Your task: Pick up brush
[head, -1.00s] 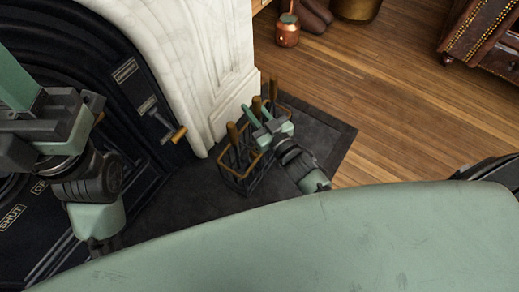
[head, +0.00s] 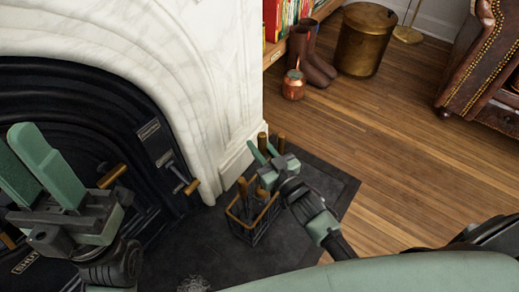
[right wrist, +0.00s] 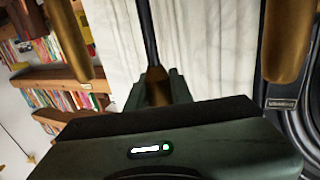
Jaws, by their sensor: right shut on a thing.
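A black wire stand (head: 252,228) with several wooden-handled fire tools stands on the dark hearth, in the head view's middle. My right gripper (head: 266,160) is above its far side, among the handles. In the right wrist view its jaws (right wrist: 157,88) are shut on one wooden handle (right wrist: 156,80), with a dark shaft (right wrist: 147,30) running from it. The lower end of this tool is hidden, so I cannot tell from its head that it is the brush. My left gripper (head: 35,165) is over the fireplace at the left, apart from the stand; its jaw gap is unclear.
The white marble surround (head: 225,110) rises close behind the stand. More wooden handles (right wrist: 285,40) flank my right gripper. A copper pot (head: 293,85), brown boots (head: 318,65) and a brass bin (head: 358,40) stand farther back. The wooden floor (head: 390,160) at right is clear.

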